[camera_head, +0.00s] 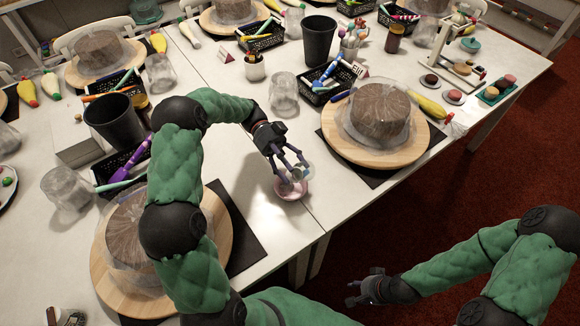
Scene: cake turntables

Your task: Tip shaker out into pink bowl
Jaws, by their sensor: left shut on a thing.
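A small pink bowl (291,191) stands on the white table near its front edge, between two cake turntables. My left gripper (291,176) is right over the bowl, pointing down. It is shut on a small pale, clear-looking shaker (297,174), which is held at or just above the bowl's rim. The fingers partly hide the shaker, and I cannot tell its exact tilt or whether anything has come out. My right gripper (359,293) is low at the front, off the table above the red floor. Its fingers look apart and empty.
Covered cakes on wooden turntables stand to the left (222,235) and right (418,137) of the bowl. An upturned clear glass (284,92), a black cup (319,42) and black baskets of pens stand behind. The table's front edge is close to the bowl.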

